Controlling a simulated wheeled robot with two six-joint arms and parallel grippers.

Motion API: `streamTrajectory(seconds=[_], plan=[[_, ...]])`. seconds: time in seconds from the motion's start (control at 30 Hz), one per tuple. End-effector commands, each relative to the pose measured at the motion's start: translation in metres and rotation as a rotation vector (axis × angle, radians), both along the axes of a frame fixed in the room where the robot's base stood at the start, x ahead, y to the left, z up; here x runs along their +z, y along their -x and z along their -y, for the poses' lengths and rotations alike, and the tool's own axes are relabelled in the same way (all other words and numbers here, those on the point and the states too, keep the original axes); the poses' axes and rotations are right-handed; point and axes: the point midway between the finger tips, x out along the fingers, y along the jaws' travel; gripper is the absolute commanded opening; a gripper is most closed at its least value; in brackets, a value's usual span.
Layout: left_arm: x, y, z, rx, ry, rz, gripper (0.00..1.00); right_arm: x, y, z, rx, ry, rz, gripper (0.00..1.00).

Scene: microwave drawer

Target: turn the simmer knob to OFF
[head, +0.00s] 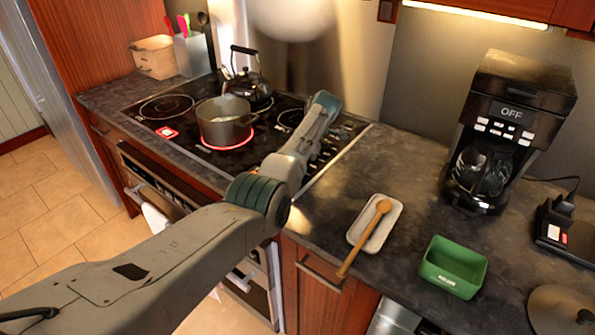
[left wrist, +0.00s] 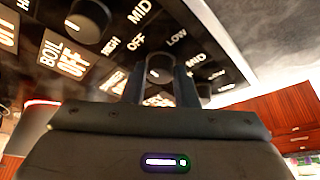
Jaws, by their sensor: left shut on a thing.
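In the left wrist view my left gripper (left wrist: 160,84) is shut on a dark round knob (left wrist: 160,64), one finger on each side. A small white mark shows on the knob's face. White OFF, LOW and MID labels are printed around it on the black panel; the fingers hide part of the lettering. I cannot read a simmer label. A second knob (left wrist: 88,21) stands to the left, near a BOIL label. In the head view my left arm reaches over the right side of the stove (head: 178,150) and hides the gripped knob. My right gripper is not in view.
A dark pot (head: 224,128) sits on a glowing red burner, with a black kettle (head: 248,90) behind it. Right of the stove are a white tray (head: 357,232) with a wooden spoon (head: 366,232), a green box (head: 452,268) and a coffee maker (head: 515,125).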

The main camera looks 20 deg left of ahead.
Motion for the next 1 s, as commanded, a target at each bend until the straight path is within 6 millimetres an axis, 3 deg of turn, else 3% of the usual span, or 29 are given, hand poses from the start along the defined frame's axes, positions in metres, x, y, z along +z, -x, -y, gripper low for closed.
streamTrajectory(seconds=[0.2,0.77,0.8,0.9,1.0], plan=[[0.0,-0.0016,0.0,0.076,0.001,0.004,0.04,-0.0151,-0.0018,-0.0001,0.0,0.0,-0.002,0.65],[0.0015,-0.0013,0.0001,0.107,0.001,0.004,0.04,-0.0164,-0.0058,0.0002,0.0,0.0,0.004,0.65],[0.0015,-0.0013,0.0001,0.107,0.001,0.004,0.3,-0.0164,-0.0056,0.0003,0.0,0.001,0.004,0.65],[0.0012,-0.0012,0.0,0.106,0.001,0.002,0.48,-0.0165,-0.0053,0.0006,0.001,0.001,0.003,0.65],[0.0008,-0.001,0.0,0.106,0.0,0.002,0.48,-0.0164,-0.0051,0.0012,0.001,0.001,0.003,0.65]])
